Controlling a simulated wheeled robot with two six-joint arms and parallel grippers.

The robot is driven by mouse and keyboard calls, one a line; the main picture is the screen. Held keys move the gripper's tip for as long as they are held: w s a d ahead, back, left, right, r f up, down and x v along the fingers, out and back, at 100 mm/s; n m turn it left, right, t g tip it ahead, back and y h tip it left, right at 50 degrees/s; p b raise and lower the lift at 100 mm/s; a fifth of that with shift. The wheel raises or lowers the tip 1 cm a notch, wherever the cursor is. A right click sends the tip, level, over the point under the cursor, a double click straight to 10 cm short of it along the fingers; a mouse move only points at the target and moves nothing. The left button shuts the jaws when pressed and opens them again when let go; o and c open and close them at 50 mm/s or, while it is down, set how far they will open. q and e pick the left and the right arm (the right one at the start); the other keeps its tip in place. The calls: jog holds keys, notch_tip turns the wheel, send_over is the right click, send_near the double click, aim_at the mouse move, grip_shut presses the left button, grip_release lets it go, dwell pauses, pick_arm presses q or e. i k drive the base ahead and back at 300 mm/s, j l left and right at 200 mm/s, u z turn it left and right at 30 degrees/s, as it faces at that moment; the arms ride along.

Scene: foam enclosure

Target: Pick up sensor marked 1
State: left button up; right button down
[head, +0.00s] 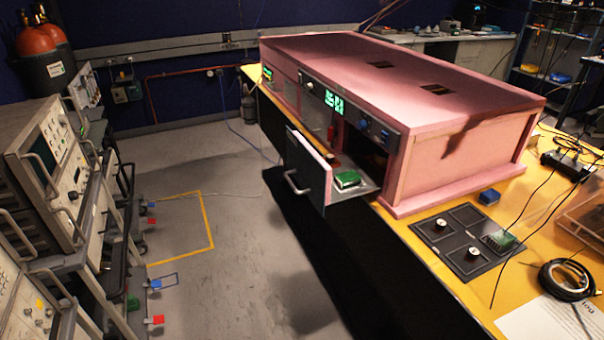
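A black tray (428,231) with square outlined areas lies on the yellow bench, right of the pink foam enclosure (440,165). Two small round white-topped parts stand on it, one in the upper left area (440,224) and one in the lower left area (473,254). A green part (500,241) sits in the lower right area. The upper right area looks empty. Another green-topped block (347,179) rests on the pulled-out drawer of the enclosure. No number is readable, so I cannot tell which is sensor 1. Neither of my grippers is in view.
The drawer front (307,168) with its handle juts out over the floor. A small blue box (489,196) sits beside the enclosure. A coiled black cable (566,281), white paper (545,318) and loose cables crowd the bench's right end. Instrument racks (50,180) stand left; the floor between is open.

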aim_at(330, 157)
jog(key=i+u, duration=0.3)
jog(key=i, duration=0.3)
jog(key=i+u, duration=0.3)
jog(key=i, duration=0.35)
jog(key=i+z, duration=0.35)
jog(key=i+j+z, duration=0.2)
jog(key=z, duration=0.15)
jog(key=i, duration=0.1)
